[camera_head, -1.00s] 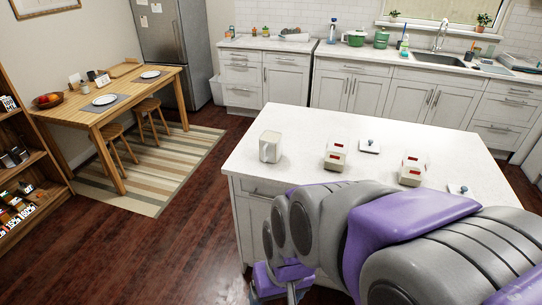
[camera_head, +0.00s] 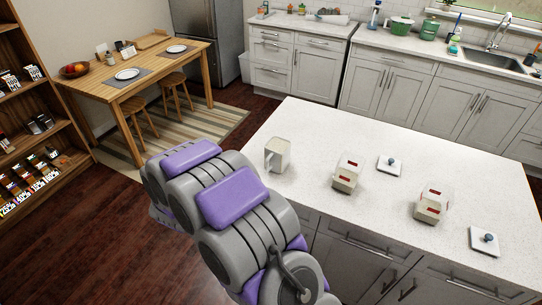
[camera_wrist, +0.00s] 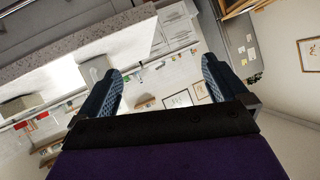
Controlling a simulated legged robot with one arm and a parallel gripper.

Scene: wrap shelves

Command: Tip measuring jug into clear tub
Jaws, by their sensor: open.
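The white measuring jug (camera_head: 277,155) stands upright near the left end of the white island top, its handle on the left side. Two small boxy tubs, cream with red patches, stand to its right: a nearer-left one (camera_head: 347,174) and a right one (camera_head: 430,205). I cannot tell from their look which is the clear tub. My gripper (camera_wrist: 160,84) shows in the wrist view, its two blue fingers wide apart with nothing between them. In the head view my arm reaches along the island's front left, and the gripper itself is hidden. Whether anything is in the jug is not visible.
Two square white lids with dark blue knobs lie flat on the island, one (camera_head: 389,166) beside the left tub and one (camera_head: 484,241) by the right tub. The island top (camera_head: 330,130) is bare behind the jug. A dining table (camera_head: 150,68) stands far left.

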